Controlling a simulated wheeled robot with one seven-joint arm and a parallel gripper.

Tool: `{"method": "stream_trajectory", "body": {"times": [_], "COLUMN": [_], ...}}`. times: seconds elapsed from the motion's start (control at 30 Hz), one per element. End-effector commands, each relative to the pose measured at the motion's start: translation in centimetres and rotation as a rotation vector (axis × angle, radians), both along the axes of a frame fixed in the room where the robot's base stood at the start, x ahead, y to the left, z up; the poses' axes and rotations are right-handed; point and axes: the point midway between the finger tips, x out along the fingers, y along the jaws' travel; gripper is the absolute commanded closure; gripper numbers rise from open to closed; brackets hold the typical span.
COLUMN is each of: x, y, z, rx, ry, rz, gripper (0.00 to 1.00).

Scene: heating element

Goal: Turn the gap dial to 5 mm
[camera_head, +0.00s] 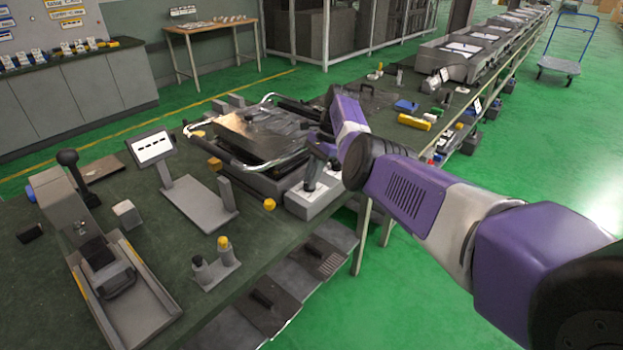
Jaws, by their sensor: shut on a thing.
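My gripper (319,153) points down at the front edge of the bench, its fingers small and dark in this view. It is shut on a dark upright knob (313,177), which I take to be the gap dial. The knob stands on a grey box (318,201) with a white label on top. The gripper and wrist partly cover the knob. The marks and the dial setting are too small to read. Behind the box is a fixture with a shiny metal plate (262,133) and bent silver tubes.
A yellow knob (269,204) sits left of the box. A small screen on a stand (151,147), a two-post block (215,268) and a lever press (120,290) stand further left. Blue and yellow parts lie behind my arm.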

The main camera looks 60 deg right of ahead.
Motion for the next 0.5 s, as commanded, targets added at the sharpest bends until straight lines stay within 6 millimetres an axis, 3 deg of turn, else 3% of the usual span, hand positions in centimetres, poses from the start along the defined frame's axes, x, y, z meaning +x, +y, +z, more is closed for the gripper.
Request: {"method": "stream_trajectory", "body": {"times": [0.03, 0.07, 0.17, 0.5], "x": [0.12, 0.12, 0.09, 0.0], "y": [0.06, 0.06, 0.05, -0.07], "z": [0.08, 0.08, 0.06, 0.19], "rx": [0.0, 0.0, 0.0, 0.0], "ry": [-0.002, -0.002, -0.002, 0.0], "rz": [0.001, 0.001, 0.001, -0.001], "gripper": [1.0, 0.83, 0.65, 0.65]}}
